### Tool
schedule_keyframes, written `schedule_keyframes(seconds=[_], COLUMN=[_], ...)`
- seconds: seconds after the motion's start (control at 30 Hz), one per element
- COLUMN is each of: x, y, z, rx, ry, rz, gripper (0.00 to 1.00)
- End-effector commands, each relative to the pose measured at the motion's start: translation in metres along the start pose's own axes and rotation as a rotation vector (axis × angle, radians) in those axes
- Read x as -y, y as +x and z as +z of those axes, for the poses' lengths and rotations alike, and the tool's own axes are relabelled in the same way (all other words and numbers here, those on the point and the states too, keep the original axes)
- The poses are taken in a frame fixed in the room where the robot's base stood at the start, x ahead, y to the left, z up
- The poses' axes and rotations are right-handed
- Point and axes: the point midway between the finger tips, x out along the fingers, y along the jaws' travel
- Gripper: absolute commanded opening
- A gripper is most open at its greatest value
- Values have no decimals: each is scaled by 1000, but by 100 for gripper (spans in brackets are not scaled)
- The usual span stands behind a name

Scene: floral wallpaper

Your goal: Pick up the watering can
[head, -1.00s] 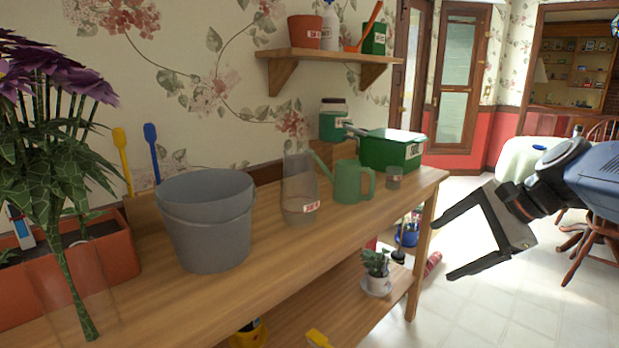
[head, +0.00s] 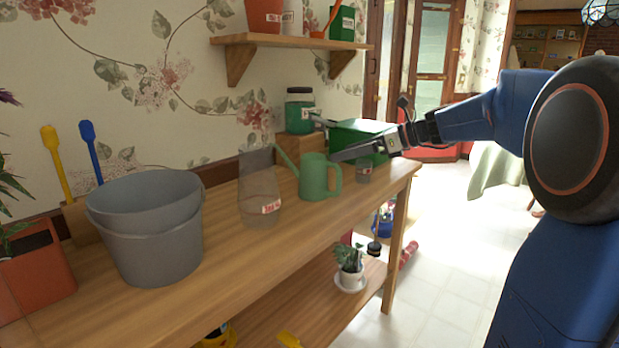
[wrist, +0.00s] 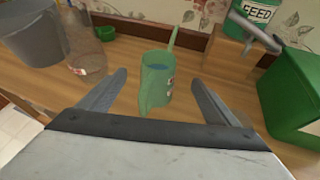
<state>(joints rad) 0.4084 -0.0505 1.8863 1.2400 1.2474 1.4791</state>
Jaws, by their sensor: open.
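The green watering can (head: 314,178) stands upright on the wooden bench, its spout pointing up to the left and its handle on the right. In the wrist view the watering can (wrist: 155,82) is ahead of my gripper, between the lines of the two fingers. My gripper (wrist: 158,85) is open and empty, with its fingers spread to either side of the can's near part. In the head view my gripper (head: 345,152) is at the can's upper right, partly in front of the green box. I cannot tell whether a finger touches the can.
A clear glass vase (head: 259,192) stands left of the can, with grey buckets (head: 150,230) farther left. The green box (head: 352,138), a small glass jar (head: 364,172) and a green-labelled jar (head: 299,112) are close on the right and behind. The bench (head: 250,258) is bare in front.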

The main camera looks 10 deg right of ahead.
Motion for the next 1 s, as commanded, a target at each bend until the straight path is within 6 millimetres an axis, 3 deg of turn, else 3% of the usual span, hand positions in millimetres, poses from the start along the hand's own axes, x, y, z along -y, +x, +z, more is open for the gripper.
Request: schedule_keyframes(seconds=[0.3,0.77,1.0], x=[-1,-2,-3], y=[55,86,118], z=[-1,-3,-5], rx=[-2,-3,-2], ry=[-1,-1,-2], rz=[3,2,4], gripper=[84,84,84])
